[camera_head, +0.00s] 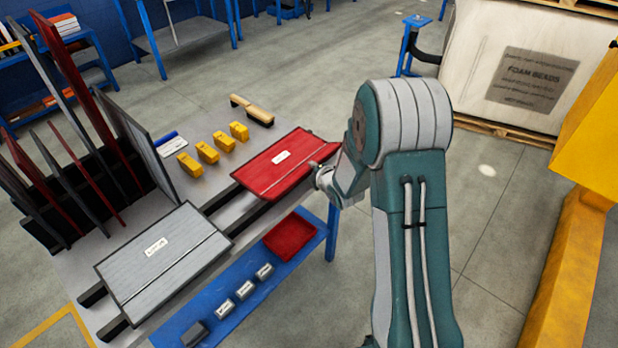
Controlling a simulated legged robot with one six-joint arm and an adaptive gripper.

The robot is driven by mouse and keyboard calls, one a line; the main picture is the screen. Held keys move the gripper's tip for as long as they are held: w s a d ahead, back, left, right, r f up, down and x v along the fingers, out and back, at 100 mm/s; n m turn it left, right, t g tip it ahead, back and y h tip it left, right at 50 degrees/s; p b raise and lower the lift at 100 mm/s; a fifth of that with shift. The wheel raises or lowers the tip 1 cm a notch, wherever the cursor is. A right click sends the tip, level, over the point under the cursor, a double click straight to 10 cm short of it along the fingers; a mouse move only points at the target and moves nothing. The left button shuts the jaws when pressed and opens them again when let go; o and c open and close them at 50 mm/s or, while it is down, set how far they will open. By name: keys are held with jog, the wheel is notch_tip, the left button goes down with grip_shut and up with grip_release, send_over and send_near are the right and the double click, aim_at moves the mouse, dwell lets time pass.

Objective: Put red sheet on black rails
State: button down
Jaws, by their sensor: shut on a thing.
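The red sheet (276,171) with a white label is over the right part of the workbench, roughly level. It lies above the black rails (224,196), whose ends show at its left edge; I cannot tell whether it rests on them or hangs slightly above. My gripper (322,170) is at the sheet's right edge, shut on it. The fingertips are small and partly hidden by the wrist and the sheet edge.
A grey sheet (165,258) lies on the rails to the left. Dark and red panels stand in a black rack (68,185) behind. Several yellow blocks (207,152) and a wooden-handled brush (252,110) lie behind the red sheet. A red tray (290,237) sits on the lower blue shelf.

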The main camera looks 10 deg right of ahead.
jog(key=shift+w+a+f, duration=0.4)
jog(key=shift+a+f, duration=0.05)
jog(key=shift+f, duration=0.15)
notch_tip(320, 180, down, 4)
jog(key=shift+w+a+r, duration=0.15)
jog(key=c, duration=0.7)
grip_release()
